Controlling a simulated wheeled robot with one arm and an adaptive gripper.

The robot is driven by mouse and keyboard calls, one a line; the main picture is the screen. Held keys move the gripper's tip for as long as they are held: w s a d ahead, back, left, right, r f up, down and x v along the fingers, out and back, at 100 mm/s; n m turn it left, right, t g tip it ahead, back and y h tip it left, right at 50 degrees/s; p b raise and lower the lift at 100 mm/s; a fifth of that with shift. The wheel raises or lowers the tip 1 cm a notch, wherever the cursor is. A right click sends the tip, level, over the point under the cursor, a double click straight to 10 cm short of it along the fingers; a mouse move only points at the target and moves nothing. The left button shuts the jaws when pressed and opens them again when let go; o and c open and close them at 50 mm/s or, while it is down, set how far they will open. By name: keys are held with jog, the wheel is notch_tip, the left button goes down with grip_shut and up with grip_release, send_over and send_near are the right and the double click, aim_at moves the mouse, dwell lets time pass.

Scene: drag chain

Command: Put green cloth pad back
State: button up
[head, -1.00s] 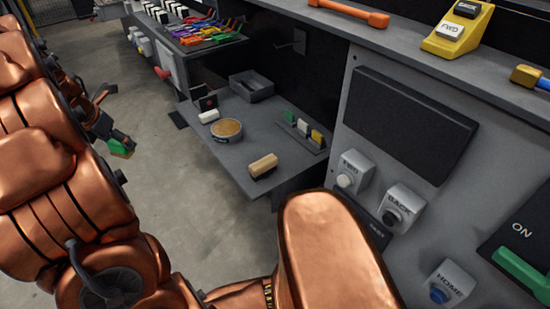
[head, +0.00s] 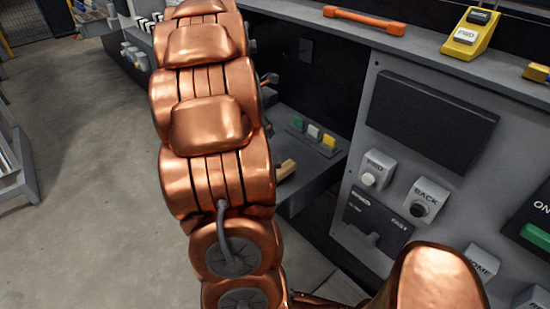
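My copper arm (head: 212,120) stands across the middle of the head view and covers much of the low grey shelf (head: 315,178). My gripper is almost wholly hidden behind the arm; only a small dark piece (head: 268,79), which may be part of it, shows at the arm's right edge. I cannot see whether it is open or shut, or whether a green pad is in it. On the shelf, a small rack holds a green piece (head: 298,122), a white piece (head: 313,131) and a yellow piece (head: 328,141) in a row.
A tan block (head: 286,170) shows partly beside my arm. The round tin is hidden. At right stands a grey panel with FWD (head: 376,171) and BACK (head: 425,201) button boxes and a speed lever box (head: 377,225). An orange handle (head: 364,20) lies on the ledge above. Open floor lies at left.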

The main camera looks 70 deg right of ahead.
notch_tip(320, 180, down, 10)
jog(key=shift+r+p, duration=0.2)
jog(key=shift+p, duration=0.25)
jog(key=shift+f, duration=0.15)
jog(key=o, duration=1.1)
jog(key=shift+s, duration=0.1)
jog(key=b+v, duration=0.1)
jog(key=v, duration=1.1)
